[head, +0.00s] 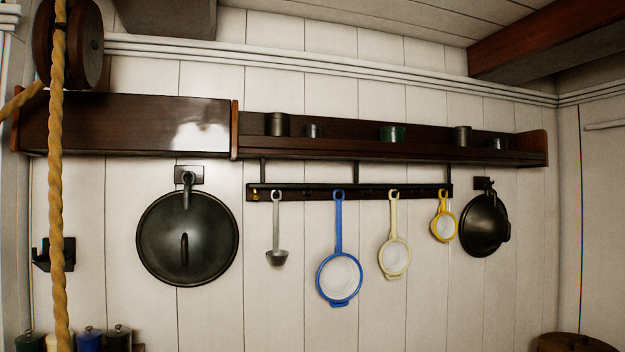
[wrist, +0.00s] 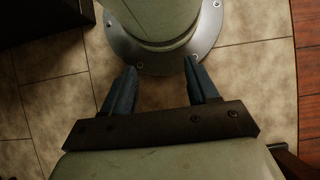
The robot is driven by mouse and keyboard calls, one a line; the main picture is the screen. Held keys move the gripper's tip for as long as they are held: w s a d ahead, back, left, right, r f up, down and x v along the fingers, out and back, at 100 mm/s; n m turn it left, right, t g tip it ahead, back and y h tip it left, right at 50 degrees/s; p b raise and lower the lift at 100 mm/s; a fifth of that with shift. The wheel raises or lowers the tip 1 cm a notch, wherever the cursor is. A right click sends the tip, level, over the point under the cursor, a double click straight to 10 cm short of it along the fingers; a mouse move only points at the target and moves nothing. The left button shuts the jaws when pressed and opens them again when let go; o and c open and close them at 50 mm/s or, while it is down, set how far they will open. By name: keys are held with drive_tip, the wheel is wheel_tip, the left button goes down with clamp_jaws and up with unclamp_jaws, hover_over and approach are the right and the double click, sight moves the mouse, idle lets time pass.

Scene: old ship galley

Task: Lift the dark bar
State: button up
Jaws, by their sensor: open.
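A long dark bar (head: 300,192) runs level below the wall shelf in the head view. It hangs from short dark brackets, and several utensils hang along it. I cannot tell whether it is the bar that the task names. My gripper (wrist: 160,72) shows only in the wrist view. Its two blue-grey fingers are apart, with nothing held between them. It points down toward the tiled floor, and no loose bar shows near it. My gripper does not show in the head view.
A dark wooden shelf (head: 350,152) holds several small cups. Black pan lids (head: 160,240) (head: 478,228) hang on either side, and blue, cream and yellow strainers hang between. A thick rope (head: 57,200) runs down the left. Jars (head: 90,340) stand at lower left. Tiled floor (wrist: 55,120) is bare.

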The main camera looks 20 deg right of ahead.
drive_tip(key=w+r+t, duration=0.2)
drive_tip(key=w+r, duration=0.2)
drive_tip(key=w, duration=0.4)
drive_tip(key=w+r+t, duration=0.1)
drive_tip(key=w+r, duration=0.2)
drive_tip(key=w, duration=0.6)
drive_tip(key=n+t+y, duration=0.2)
drive_tip(key=t+y, duration=0.2)
drive_tip(key=t, duration=2.2)
approach(254, 193)
drive_tip(key=x, duration=1.2)
drive_tip(key=shift+w+d+f, duration=0.2)
drive_tip(key=shift+w, duration=0.05)
